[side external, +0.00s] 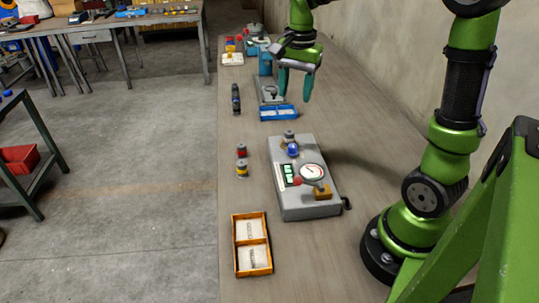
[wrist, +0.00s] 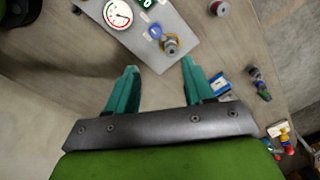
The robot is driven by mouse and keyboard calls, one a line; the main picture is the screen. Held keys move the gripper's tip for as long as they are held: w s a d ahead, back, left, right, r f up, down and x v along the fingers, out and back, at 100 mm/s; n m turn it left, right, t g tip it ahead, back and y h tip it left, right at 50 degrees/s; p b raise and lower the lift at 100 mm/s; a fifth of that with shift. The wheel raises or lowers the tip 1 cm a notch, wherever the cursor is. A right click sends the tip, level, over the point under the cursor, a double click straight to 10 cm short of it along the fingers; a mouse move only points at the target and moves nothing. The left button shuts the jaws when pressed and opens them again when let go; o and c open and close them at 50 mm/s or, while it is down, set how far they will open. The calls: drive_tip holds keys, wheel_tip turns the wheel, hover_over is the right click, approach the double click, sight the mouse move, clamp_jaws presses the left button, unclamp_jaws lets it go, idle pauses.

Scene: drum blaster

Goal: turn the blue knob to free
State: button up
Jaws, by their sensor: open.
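The grey control box (side external: 310,199) lies on the workbench in the side view, with a dial gauge and a small green display on its top. The blue knob (side external: 293,149) is near the far end of the box; it also shows in the wrist view (wrist: 155,31). A grey and brass fitting (wrist: 170,46) stands right beside the knob. My gripper (side external: 295,82) is open and empty, above the bench and beyond the far end of the box. In the wrist view its teal fingers (wrist: 157,85) are apart, with the knob ahead of them. The knob's pointer setting is too small to read.
An orange two-part tray (side external: 235,258) lies at the near end. The bench right of the box is clear up to my base.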

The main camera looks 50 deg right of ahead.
sight(293, 145)
wheel_tip(293, 145, down, 16)
drive_tip(key=shift+s+r+m, duration=0.1)
drive_tip(key=shift+r+m, duration=0.05)
drive_tip(key=shift+m, duration=1.05)
drive_tip(key=shift+c, duration=0.4)
clamp_jaws()
